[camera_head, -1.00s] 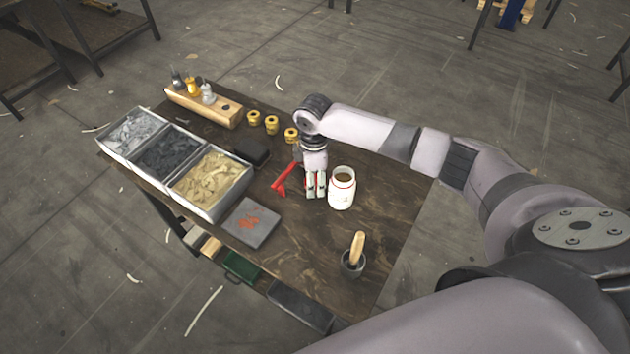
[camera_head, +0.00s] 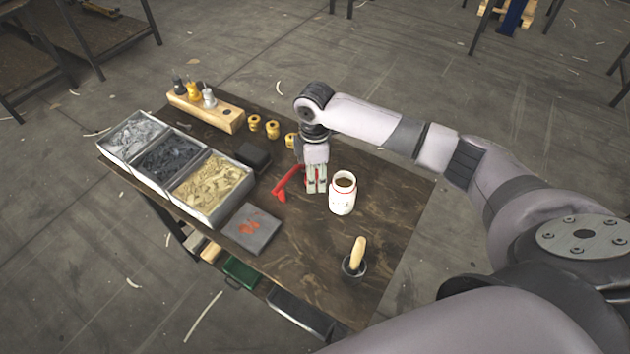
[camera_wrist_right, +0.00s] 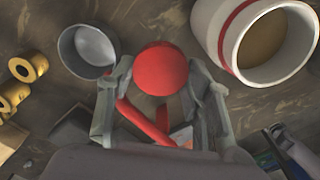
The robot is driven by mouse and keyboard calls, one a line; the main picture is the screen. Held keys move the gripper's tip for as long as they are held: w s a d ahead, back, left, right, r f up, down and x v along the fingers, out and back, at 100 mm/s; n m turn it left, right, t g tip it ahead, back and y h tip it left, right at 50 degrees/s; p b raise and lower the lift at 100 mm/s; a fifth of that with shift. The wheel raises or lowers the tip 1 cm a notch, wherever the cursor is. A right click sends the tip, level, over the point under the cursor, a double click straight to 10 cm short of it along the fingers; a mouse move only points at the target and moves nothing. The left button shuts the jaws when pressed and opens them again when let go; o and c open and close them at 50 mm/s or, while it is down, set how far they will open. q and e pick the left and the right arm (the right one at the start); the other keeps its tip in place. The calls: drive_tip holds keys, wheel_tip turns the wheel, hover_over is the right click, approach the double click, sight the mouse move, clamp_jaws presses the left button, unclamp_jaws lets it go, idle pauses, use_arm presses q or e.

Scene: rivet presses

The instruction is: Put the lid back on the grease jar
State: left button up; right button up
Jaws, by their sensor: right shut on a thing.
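The white grease jar (camera_head: 343,197) with a red band stands upright and open on the table, brown grease inside. It also shows at the upper right of the right wrist view (camera_wrist_right: 258,40). My right gripper (camera_head: 316,187) is just left of the jar, pointing down. In the right wrist view its fingers (camera_wrist_right: 162,85) are shut on a red round piece, which looks like the lid (camera_wrist_right: 161,68). The lid is mostly hidden by the fingers in the head view. I cannot tell its height above the table. My left gripper is not in view.
A red tool (camera_head: 285,187) lies left of the gripper. A dark pot with a wooden-handled tool (camera_head: 354,266) stands in front. A grey round dish (camera_wrist_right: 90,48) and yellow bushings (camera_wrist_right: 25,68) are nearby. Parts bins (camera_head: 212,188) line the left; the table's right side is clear.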

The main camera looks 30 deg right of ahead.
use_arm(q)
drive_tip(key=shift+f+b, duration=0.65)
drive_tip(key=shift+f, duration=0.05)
use_arm(e)
wheel_tip(320, 180, up, 16)
